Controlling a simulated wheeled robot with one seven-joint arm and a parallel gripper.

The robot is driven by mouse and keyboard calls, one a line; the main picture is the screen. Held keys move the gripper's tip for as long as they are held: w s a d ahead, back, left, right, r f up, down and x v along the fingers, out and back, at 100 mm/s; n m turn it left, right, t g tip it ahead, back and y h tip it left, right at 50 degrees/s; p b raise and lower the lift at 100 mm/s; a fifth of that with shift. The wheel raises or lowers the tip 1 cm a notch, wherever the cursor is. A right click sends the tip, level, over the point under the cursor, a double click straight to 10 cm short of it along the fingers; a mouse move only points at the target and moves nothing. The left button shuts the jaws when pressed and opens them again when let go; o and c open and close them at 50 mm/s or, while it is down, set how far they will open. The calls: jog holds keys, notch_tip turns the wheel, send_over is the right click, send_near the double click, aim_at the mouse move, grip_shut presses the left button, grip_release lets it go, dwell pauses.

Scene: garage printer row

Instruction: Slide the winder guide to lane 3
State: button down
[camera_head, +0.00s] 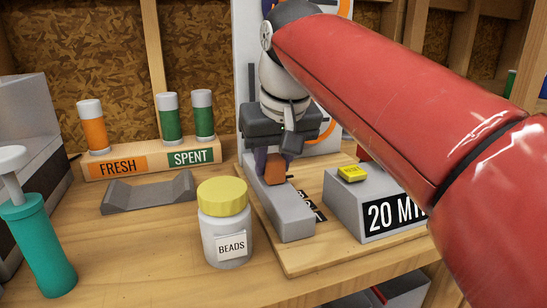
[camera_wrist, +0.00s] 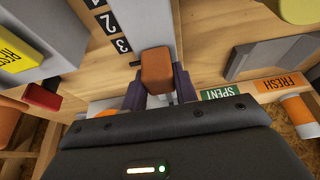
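The winder guide, an orange-brown block (camera_head: 274,168), sits on the long grey rail (camera_head: 287,217). In the wrist view the block (camera_wrist: 157,70) stands between the two dark fingers of my gripper (camera_wrist: 159,88), which appear to press on its sides. My gripper (camera_head: 272,160) reaches down onto the rail from above in the head view. Beside the rail in the wrist view is a black lane scale (camera_wrist: 122,45) with 3 nearest the block, then 2. The block is near the 3 end. A small dark mark lies between the 3 and the block; exact alignment cannot be told.
A grey box with a yellow button (camera_head: 351,174) and a "20 MIN" label stands right of the rail. A yellow-lidded beads jar (camera_head: 224,222) stands close on its left. A grey cradle (camera_head: 150,192) and the fresh/spent rack (camera_head: 113,167) are further left.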

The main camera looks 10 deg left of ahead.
aim_at(278, 188)
jog(key=c, duration=1.1)
grip_release()
jog(key=shift+w+a, duration=0.1)
jog(key=shift+w, duration=0.05)
jog(key=p+v, duration=0.1)
jog(key=v, duration=0.7)
jog(key=shift+p, duration=0.3)
